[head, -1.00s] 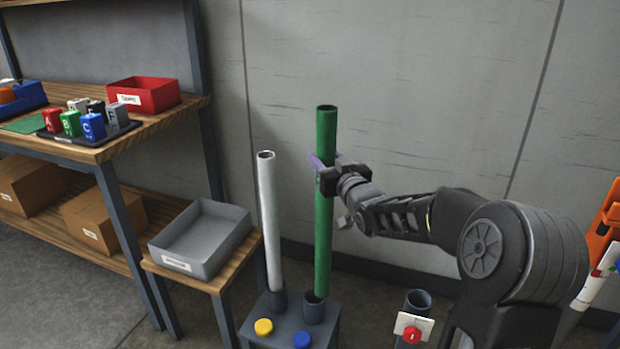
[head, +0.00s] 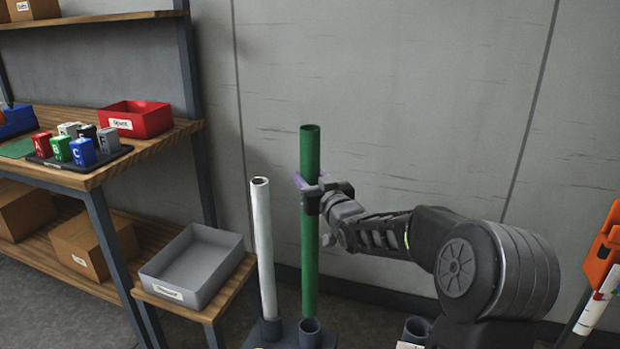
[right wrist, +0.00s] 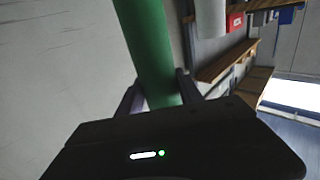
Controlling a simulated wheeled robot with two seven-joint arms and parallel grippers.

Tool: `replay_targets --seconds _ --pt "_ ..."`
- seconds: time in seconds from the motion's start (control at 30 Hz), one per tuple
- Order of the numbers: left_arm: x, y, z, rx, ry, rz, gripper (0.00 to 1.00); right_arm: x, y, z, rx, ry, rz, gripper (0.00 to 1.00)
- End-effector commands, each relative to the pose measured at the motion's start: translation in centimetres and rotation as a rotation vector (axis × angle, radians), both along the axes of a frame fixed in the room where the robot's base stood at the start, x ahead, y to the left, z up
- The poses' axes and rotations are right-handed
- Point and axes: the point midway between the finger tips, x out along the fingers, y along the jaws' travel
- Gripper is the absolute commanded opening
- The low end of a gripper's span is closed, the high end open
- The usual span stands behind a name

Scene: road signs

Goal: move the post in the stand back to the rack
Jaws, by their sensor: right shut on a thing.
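The green post (head: 310,235) stands upright in the head view. My right gripper (head: 318,190) is shut around its upper middle. The right wrist view also shows the green post (right wrist: 150,50) between the fingers. The post's lower end is at the back rim of an open grey socket (head: 310,331) on the grey rack (head: 285,341). The socket's dark opening shows, and I cannot tell whether the post is above or behind it. A white post (head: 264,250) stands in the neighbouring socket.
A grey tray (head: 195,262) sits on a low wooden table to the left. Shelves behind it hold a red bin (head: 140,119), coloured blocks and cardboard boxes (head: 92,240). An orange thing (head: 603,250) is at the right edge. The wall behind the posts is bare.

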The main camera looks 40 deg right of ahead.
Motion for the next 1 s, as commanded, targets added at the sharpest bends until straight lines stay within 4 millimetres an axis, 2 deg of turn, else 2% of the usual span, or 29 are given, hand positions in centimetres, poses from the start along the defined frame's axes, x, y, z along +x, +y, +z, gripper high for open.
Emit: replay_targets --seconds 0.17,1.0 --pt "0.0 0.0 -0.7 0.0 0.0 0.001 0.65 0.0 0.0 -1.0 -0.001 -0.004 0.0 0.0" --pt "0.0 0.0 -3.9 0.0 0.001 0.003 0.65 0.0 0.0 -8.6 -0.001 -0.003 0.0 0.0"
